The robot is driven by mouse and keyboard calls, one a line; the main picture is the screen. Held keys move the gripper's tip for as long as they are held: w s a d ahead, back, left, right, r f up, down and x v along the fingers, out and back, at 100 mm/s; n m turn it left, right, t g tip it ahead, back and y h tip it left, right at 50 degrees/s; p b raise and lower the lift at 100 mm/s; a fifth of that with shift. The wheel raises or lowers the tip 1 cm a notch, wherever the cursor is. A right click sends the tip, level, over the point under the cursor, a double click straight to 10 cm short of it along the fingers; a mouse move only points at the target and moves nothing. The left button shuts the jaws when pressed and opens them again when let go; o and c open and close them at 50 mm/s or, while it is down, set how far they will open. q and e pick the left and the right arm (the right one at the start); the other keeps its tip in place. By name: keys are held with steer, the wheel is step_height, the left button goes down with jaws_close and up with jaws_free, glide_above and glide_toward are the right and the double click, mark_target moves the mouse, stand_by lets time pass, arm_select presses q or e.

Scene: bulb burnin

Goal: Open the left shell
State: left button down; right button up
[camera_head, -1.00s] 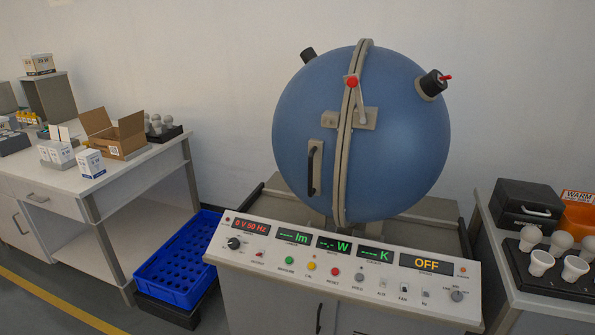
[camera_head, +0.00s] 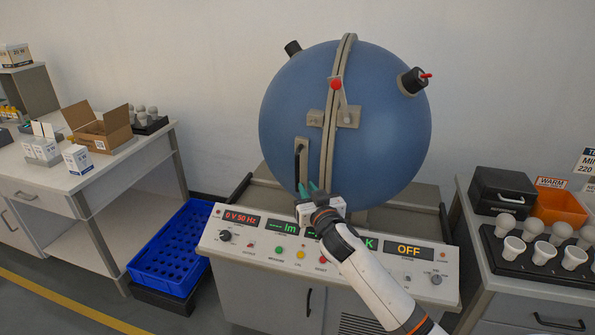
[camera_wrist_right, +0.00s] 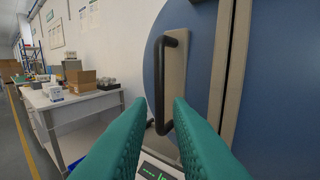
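The large blue sphere has a left shell (camera_head: 287,120) and a right shell meeting at a grey vertical flange (camera_head: 331,125). The shells look closed together. A red-knobbed latch lever (camera_head: 336,86) sits on the flange. A black bar handle (camera_head: 298,163) on a grey plate is on the left shell; the handle also shows in the right wrist view (camera_wrist_right: 162,85). My right gripper (camera_head: 308,188), with green fingers, is just below and in front of the handle. In the right wrist view its fingers (camera_wrist_right: 157,110) are apart, with the handle beyond them. My left gripper is not in view.
The control console (camera_head: 330,250) stands below the sphere, under my right forearm. A bench with a cardboard box (camera_head: 100,128) is further left. A right bench holds a bulb tray (camera_head: 540,262) and an orange bin (camera_head: 560,207).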

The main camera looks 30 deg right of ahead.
mark_target(298, 174)
steer(key=p+x, duration=0.1)
steer(key=x, duration=0.8)
steer(key=shift+w+f, duration=0.1)
steer(key=shift+f, duration=0.05)
jaws_close()
